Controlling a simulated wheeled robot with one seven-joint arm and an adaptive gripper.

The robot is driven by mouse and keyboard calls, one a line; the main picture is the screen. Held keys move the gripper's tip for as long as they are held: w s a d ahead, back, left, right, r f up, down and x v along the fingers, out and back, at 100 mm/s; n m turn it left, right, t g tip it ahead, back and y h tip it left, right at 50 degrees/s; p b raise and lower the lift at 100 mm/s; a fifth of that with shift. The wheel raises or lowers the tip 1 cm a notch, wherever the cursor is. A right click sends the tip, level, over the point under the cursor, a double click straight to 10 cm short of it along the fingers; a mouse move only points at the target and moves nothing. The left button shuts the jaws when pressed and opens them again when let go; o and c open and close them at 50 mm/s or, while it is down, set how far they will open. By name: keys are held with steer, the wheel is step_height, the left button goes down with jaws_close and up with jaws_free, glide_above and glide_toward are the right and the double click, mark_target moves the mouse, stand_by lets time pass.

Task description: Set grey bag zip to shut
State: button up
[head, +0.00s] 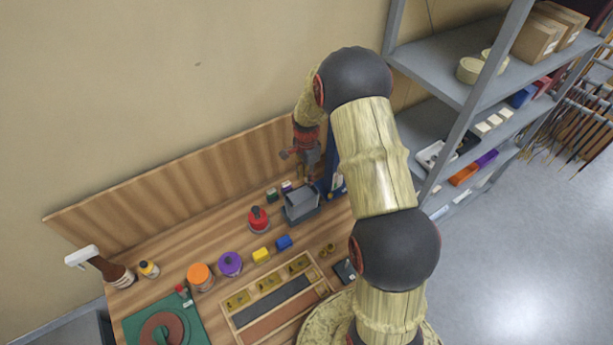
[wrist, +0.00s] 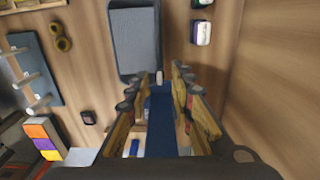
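The grey bag (head: 301,205) sits on the wooden bench near the back board, its top facing up. In the wrist view the grey bag (wrist: 134,42) is a dark-rimmed rectangle with a lighter grey middle. A small pale tab (wrist: 159,77) shows at its near right corner; it may be the zip pull, but I cannot tell. My gripper (wrist: 161,72) has its fingers apart on either side of that tab, with no visible contact. In the head view my gripper (head: 308,176) points down just above and behind the bag. The zip line itself is not clear.
A blue upright holder (head: 335,182) stands close right of the bag. The back board (head: 180,170) runs close behind. Grey shelving (head: 440,75) is at the right.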

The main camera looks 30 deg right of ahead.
steer(key=shift+f, duration=0.15)
steer(key=shift+c, duration=0.9)
steer(key=c, duration=0.4)
jaws_close()
